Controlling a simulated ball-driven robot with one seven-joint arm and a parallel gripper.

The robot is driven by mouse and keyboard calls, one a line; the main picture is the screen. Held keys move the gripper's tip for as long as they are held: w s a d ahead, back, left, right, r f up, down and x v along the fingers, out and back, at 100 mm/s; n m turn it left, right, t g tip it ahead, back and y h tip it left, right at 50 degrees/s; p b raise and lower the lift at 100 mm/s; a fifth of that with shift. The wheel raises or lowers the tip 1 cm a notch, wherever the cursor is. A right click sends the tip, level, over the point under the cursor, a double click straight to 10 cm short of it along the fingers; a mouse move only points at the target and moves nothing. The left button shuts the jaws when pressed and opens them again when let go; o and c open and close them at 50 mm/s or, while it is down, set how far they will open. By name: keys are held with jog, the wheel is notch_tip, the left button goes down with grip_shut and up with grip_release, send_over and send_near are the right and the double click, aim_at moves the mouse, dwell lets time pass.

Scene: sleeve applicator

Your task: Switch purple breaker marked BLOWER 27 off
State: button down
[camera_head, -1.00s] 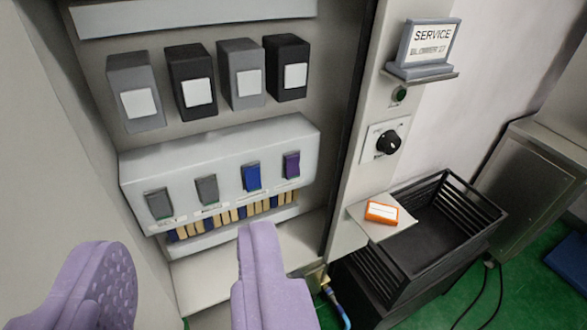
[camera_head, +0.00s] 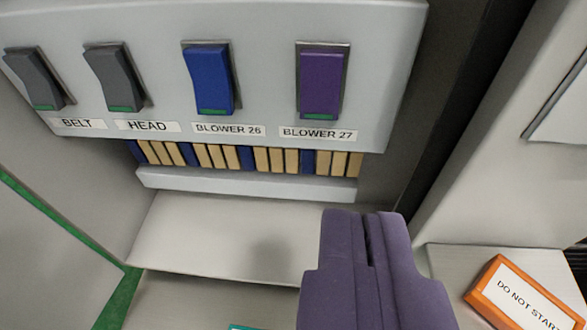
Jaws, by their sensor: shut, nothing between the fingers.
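The purple breaker (camera_head: 320,82) is the rightmost rocker on the pale grey breaker panel (camera_head: 270,30). A label (camera_head: 317,134) under it reads BLOWER 27. A green strip shows at its lower edge, and its lower end seems to stand out from the panel. My gripper (camera_head: 367,215) has purple fingers, shut together and empty. In the picture its tips are below and slightly right of the purple breaker, apart from it.
A blue breaker (camera_head: 208,80) marked BLOWER 26 is left of the purple one. Grey breakers marked HEAD (camera_head: 114,76) and BELT (camera_head: 37,78) are farther left. Terminal blocks (camera_head: 250,158) run below. An orange DO NOT START tag (camera_head: 520,296) lies at lower right.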

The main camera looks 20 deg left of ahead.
aim_at(329, 109)
jog(key=shift+s+a+f, duration=0.2)
jog(key=shift+s, duration=0.05)
jog(key=b+x, duration=0.4)
jog(key=x, duration=1)
jog(key=shift+a+r, duration=0.15)
jog(key=shift+a, duration=0.05)
jog(key=shift+y+b, duration=0.3)
jog(key=shift+b, duration=0.05)
jog(key=f+b, duration=0.1)
jog(key=b, duration=0.1)
jog(key=shift+w+t+b, duration=0.15)
jog(key=shift+t+b, duration=0.15)
jog(key=shift+b, duration=0.05)
jog(key=shift+a+f+t+b, duration=0.15)
jog(key=shift+t+b, duration=0.25)
jog(key=shift+b, duration=0.5)
jog(key=shift+r+p, duration=0.45)
jog(key=shift+p, duration=0.15)
jog(key=shift+f, duration=0.1)
